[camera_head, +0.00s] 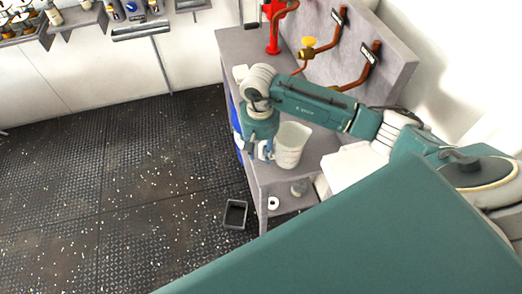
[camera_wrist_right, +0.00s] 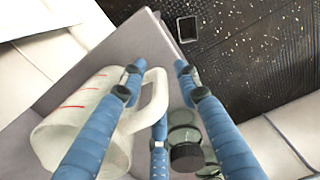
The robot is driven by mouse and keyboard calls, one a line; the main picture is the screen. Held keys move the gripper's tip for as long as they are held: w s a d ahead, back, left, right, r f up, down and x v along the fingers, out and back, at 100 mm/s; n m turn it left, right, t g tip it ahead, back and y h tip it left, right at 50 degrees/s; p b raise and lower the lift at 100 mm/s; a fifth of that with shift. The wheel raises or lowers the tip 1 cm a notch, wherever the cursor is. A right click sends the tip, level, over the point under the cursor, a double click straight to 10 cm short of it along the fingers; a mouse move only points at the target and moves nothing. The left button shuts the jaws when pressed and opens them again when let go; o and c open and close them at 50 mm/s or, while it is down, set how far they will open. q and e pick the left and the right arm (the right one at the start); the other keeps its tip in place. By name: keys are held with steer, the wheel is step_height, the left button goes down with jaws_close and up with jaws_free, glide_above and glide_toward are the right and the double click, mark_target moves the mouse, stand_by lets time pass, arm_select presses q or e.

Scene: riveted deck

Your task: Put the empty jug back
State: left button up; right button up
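A whitish, translucent jug (camera_head: 291,146) with red marks and a handle is at the front part of the grey bench top (camera_head: 240,45). It appears to stand upright on the top. My right gripper (camera_head: 262,150) is at the jug's left side, where the handle is. In the right wrist view, the jug (camera_wrist_right: 88,112) is at the left, and its handle lies between the spread blue fingers of my right gripper (camera_wrist_right: 157,98). A clear gap shows between the handle and the right finger. The jug's inside cannot be made out. My left gripper is not in view.
A red fixture (camera_head: 273,35) and copper pipes with a yellow valve (camera_head: 308,42) stand at the bench's back. A black tray (camera_head: 235,214) lies on the floor, which is otherwise open at left.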

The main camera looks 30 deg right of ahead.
steer(key=shift+r, duration=0.1)
steer(key=shift+r, duration=0.2)
step_height(320, 180, up, 11)
steer(key=b, duration=0.4)
steer(key=shift+w+a+f, duration=0.1)
steer(key=shift+f, duration=0.1)
steer(key=shift+r, duration=0.55)
